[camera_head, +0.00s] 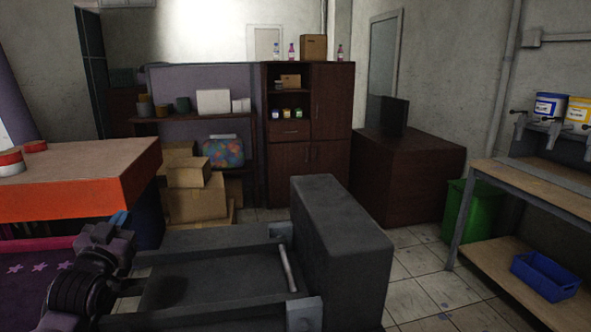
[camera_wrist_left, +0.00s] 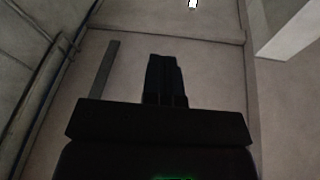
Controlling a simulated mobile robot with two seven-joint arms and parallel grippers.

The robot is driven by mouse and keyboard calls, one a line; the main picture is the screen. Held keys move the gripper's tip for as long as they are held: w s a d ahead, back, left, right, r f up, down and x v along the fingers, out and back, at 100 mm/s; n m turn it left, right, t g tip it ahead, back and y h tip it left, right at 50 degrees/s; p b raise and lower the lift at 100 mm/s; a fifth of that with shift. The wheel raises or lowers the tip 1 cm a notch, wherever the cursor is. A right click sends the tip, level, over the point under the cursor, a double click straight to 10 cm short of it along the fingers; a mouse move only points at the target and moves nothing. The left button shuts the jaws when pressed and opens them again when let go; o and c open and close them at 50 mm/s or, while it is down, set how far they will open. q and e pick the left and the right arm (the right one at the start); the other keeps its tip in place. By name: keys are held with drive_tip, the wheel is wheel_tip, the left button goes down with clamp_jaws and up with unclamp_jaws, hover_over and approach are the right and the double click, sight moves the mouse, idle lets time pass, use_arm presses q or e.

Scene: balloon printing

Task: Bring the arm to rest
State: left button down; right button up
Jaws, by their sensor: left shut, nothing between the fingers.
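My left gripper (camera_head: 104,240) is at the lower left of the head view, dark and partly lost against the purple cloth behind it. In the left wrist view its dark fingers (camera_wrist_left: 164,62) are together, with nothing between them. They point at bare wall and touch nothing there. My right gripper is not in either view.
A dark grey frame with a large block (camera_head: 340,235) fills the lower middle, just right of my left gripper. An orange-edged table (camera_head: 70,200) stands at the left. A wooden workbench (camera_head: 530,185) with a blue basket (camera_head: 545,275) below is at the right, beside a green bin (camera_head: 475,215).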

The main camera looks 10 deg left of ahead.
use_arm(q)
drive_tip(key=s+d+f+m+g+h, duration=0.1)
drive_tip(key=s+d+f+g, duration=0.15)
drive_tip(key=f, duration=0.55)
drive_tip(key=s+d+f+g+h, duration=0.1)
drive_tip(key=s+d+f, duration=0.25)
drive_tip(key=f, duration=0.35)
drive_tip(key=s+d+f+g, duration=0.3)
drive_tip(key=s+d+f, duration=0.1)
drive_tip(key=s+f, duration=0.7)
drive_tip(key=s+d+f+n+g+b, duration=0.1)
drive_tip(key=s+d+f+g, duration=0.2)
drive_tip(key=s+f, duration=0.9)
drive_tip(key=shift+s+d+f+h, duration=0.3)
drive_tip(key=shift+s+d, duration=0.05)
drive_tip(key=shift+s, duration=0.25)
drive_tip(key=shift+s+a, duration=0.1)
drive_tip(key=shift+a, duration=0.05)
